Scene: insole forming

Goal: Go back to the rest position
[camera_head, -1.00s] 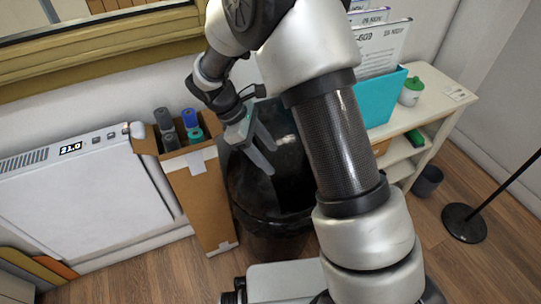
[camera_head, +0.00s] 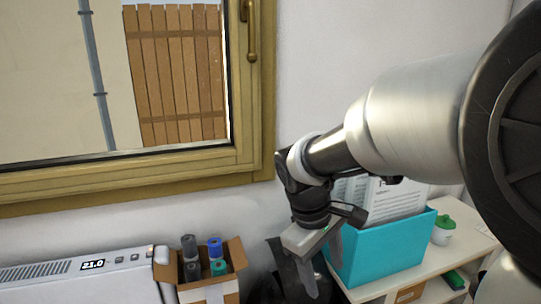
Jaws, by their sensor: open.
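My gripper (camera_head: 322,270) hangs at the lower middle of the head view, fingers pointing down, apart from each other and with nothing seen between them. It is in front of the black bin bag (camera_head: 285,262), and its right finger overlaps the left edge of the turquoise file box (camera_head: 385,255) in the picture. My arm comes in from the right side and hides part of the file box's papers. Most of the bin is below the frame.
A cardboard box (camera_head: 222,292) with several rolls stands left of the gripper, beside the white heater (camera_head: 70,285). The white shelf (camera_head: 470,262) at right bears the file box and a green-lidded pot (camera_head: 444,230). A wooden-framed window (camera_head: 258,130) is above.

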